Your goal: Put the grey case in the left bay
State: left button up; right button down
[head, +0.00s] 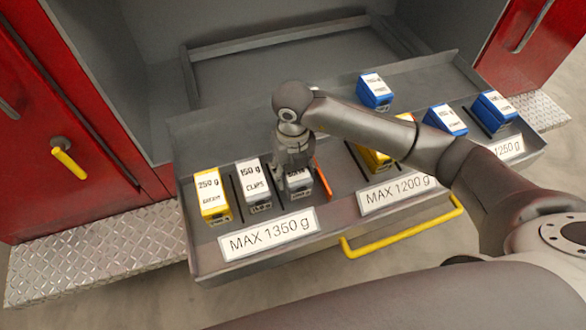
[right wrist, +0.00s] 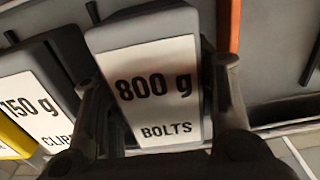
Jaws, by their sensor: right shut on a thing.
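The grey case (right wrist: 155,90) has a white label reading 800 g BOLTS in the right wrist view. My right gripper (head: 295,182) is shut on it, with one finger on each side. In the head view it is in the left bay (head: 216,235) of the drawer, marked MAX 1350 g, just left of the orange divider (head: 323,180). The gripper partly hides the case there, and I cannot tell whether its base touches the floor. My left gripper is not in view.
The left bay also holds a yellow 250 g case (head: 212,194) and a grey 150 g CLIPS case (head: 253,185), left of the held case. The MAX 1200 g bay has a partly hidden yellow case (head: 376,160). Several blue cases (head: 445,119) stand at right. A yellow handle (head: 405,236) runs along the front.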

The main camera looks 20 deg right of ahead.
jog(key=c, duration=1.1)
grip_release()
jog(key=shift+f, duration=0.15)
jog(key=o, duration=0.5)
jog(key=shift+r, duration=0.35)
notch_tip(320, 180, up, 12)
jog(key=shift+f+b, duration=0.15)
jog(key=shift+b, duration=0.55)
